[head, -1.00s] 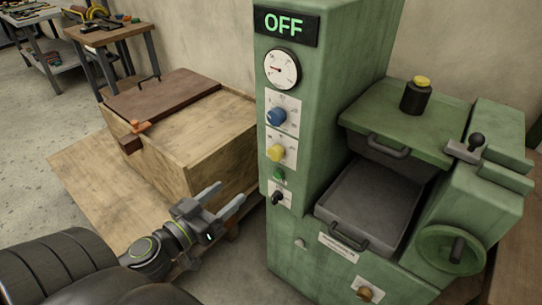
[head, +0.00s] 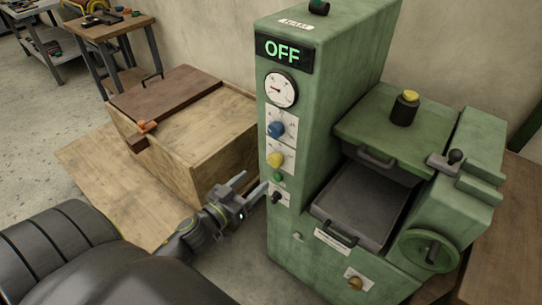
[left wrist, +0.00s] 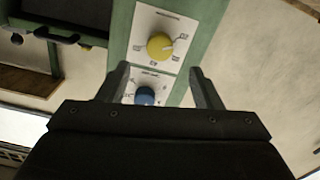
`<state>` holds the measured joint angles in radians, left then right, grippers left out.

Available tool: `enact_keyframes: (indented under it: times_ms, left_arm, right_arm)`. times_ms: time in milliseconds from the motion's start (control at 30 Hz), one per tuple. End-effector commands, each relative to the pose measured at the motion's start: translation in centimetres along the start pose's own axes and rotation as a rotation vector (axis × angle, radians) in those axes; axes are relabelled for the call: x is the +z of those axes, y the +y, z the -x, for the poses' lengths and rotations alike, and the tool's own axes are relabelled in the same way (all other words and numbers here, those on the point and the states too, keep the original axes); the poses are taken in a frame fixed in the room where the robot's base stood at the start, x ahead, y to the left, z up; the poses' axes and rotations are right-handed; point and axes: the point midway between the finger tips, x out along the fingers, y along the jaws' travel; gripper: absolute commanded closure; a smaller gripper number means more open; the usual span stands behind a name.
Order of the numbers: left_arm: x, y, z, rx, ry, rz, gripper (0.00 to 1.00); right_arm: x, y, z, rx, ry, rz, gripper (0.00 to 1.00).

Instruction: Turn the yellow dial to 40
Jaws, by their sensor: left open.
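The yellow dial (head: 275,160) is on a white plate on the front of the green machine's column, below the blue dial (head: 276,129). In the left wrist view the yellow dial (left wrist: 160,45) is upper centre, beyond the fingertips, and the blue dial (left wrist: 145,95) shows between the fingers. Scale marks ring the yellow dial, but their numbers are too small to read. My left gripper (head: 254,180) is open and empty, just left of the column and slightly below the yellow dial, apart from it. My right gripper is not in view.
The display (head: 284,51) reads OFF, above a round gauge (head: 281,89). A wooden crate (head: 190,125) stands left of the machine, behind my gripper. A tray (head: 362,200) is at right.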

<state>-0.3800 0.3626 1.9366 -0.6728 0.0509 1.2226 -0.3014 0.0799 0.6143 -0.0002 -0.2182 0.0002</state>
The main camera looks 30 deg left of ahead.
Motion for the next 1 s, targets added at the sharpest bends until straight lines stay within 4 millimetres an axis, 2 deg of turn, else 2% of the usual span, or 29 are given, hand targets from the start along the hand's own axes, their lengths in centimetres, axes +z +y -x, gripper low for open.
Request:
enact_keyframes:
  times_ms: [33, 167, 300, 500, 700, 933, 1000]
  left_arm:
    - [-0.5, 0.1, -0.9, -0.001, 0.001, 0.002, 0.41]
    - [-0.5, 0.2, -3.3, 0.001, 0.002, 0.003, 0.41]
    - [-0.2, 0.1, -5.7, 0.0, 0.001, 0.001, 0.41]
    - [-0.1, 0.0, -8.0, 0.0, 0.0, 0.0, 0.41]
    - [0.0, 0.0, -8.9, 0.0, -0.001, 0.001, 0.41]
    - [0.0, 0.0, -8.9, 0.0, -0.001, 0.001, 0.41]
    - [0.0, 0.0, -8.9, 0.0, -0.001, 0.001, 0.49]
  right_arm:
    - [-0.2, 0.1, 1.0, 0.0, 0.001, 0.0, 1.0]
    - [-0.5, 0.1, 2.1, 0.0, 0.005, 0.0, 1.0]
    - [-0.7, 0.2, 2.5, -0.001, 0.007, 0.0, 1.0]
    - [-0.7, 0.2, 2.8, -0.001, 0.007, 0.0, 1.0]
    - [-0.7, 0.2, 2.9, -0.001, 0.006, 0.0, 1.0]
    - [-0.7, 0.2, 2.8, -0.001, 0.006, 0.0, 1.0]
    - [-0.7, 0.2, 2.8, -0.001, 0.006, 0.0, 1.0]
